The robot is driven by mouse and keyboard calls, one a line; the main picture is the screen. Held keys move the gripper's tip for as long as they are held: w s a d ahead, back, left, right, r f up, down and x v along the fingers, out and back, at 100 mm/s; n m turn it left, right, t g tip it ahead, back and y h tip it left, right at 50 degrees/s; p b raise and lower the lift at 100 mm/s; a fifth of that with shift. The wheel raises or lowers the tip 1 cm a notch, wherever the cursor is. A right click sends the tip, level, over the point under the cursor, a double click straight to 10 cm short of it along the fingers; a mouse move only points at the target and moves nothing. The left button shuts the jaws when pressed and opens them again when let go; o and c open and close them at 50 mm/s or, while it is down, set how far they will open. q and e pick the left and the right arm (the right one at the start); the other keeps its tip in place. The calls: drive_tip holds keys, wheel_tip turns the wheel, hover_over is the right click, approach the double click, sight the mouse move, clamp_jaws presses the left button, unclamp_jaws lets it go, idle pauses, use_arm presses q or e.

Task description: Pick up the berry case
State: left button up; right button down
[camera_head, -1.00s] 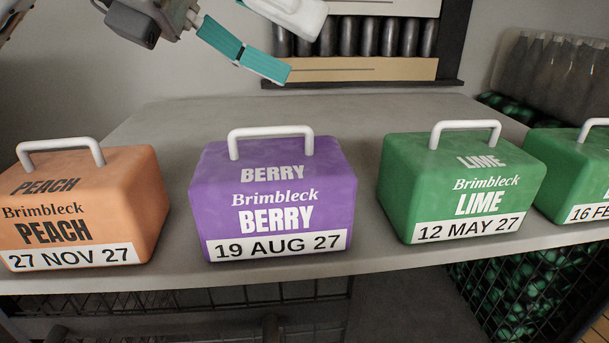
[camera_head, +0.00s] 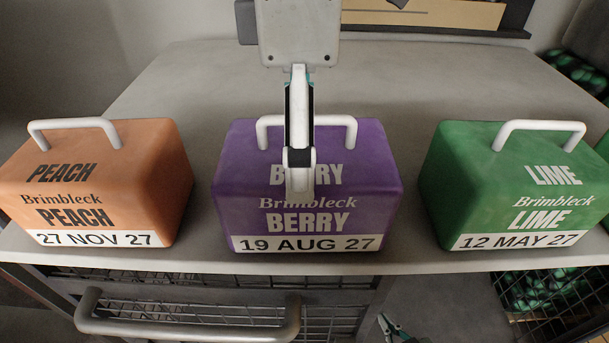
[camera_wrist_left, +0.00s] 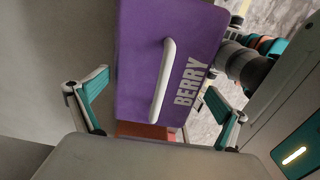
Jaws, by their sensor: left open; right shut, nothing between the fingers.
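The purple berry case (camera_head: 230,190) stands upright on a grey counter (camera_head: 210,85), its white handle (camera_head: 345,125) on top. My left gripper (camera_head: 299,175) hangs over the case from above, and its near finger covers part of the handle and lettering. In the left wrist view the berry case (camera_wrist_left: 140,45) and its handle (camera_wrist_left: 162,85) lie between the open, separated fingers of the left gripper (camera_wrist_left: 155,100). Whether a finger touches the case I cannot tell. My right gripper (camera_head: 391,328) is shut and empty, low at the bottom edge, below the counter front.
An orange peach case (camera_head: 165,165) stands to the left and a green lime case (camera_head: 450,170) to the right, with gaps between. Below the counter are wire mesh and a pale bar handle (camera_head: 190,331). The counter behind the cases is clear.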

use_arm(q)
drive_tip(key=f, duration=0.5)
drive_tip(key=shift+w+d+f, duration=0.1)
drive_tip(key=shift+d+f, duration=0.25)
drive_tip(key=c, duration=1.4)
drive_tip(key=shift+w+r, duration=0.1)
drive_tip(key=shift+r, duration=0.05)
drive_tip(key=c, duration=0.3)
drive_tip(key=shift+r, duration=0.1)
